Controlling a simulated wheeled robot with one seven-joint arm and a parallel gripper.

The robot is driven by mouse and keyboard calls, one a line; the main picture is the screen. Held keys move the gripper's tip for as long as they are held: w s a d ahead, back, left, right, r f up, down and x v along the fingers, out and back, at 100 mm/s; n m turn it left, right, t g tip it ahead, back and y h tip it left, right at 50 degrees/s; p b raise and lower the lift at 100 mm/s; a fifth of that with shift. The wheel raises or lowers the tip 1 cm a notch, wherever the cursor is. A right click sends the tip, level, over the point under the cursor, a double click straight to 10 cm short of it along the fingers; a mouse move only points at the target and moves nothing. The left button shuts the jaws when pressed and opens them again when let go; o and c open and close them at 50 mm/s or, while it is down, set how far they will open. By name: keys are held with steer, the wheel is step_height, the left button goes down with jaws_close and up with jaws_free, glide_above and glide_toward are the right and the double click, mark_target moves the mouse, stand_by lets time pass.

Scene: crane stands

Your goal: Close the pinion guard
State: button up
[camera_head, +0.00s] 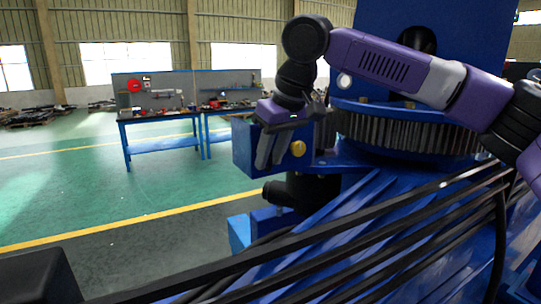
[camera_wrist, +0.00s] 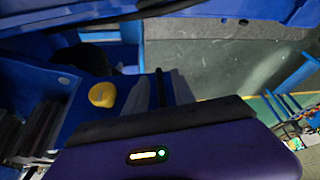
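My gripper (camera_head: 269,150) points down at the blue housing beside the large toothed ring (camera_head: 405,133) of the crane. Its two grey fingers show close together, and in the wrist view (camera_wrist: 157,92) a thin dark bar shows between them. I cannot tell whether they grip it. A yellow knob (camera_head: 298,149) sits on the blue housing just right of the fingers; it also shows in the wrist view (camera_wrist: 102,94). A blue plate (camera_head: 243,148), perhaps the pinion guard, stands left of the fingers. The pinion and the guard's hinge are not clearly seen.
Black cables (camera_head: 330,245) run over the blue crane base (camera_head: 380,200) in front. A dark motor-like cylinder (camera_head: 300,190) is below the housing. Blue workbenches (camera_head: 160,117) with tools stand far off at the left. The green floor (camera_head: 80,195) between is clear.

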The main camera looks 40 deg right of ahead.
steer(key=b+v, duration=0.1)
steer(key=v, duration=0.6)
steer(key=shift+r, duration=0.4)
steer(key=shift+s, duration=0.15)
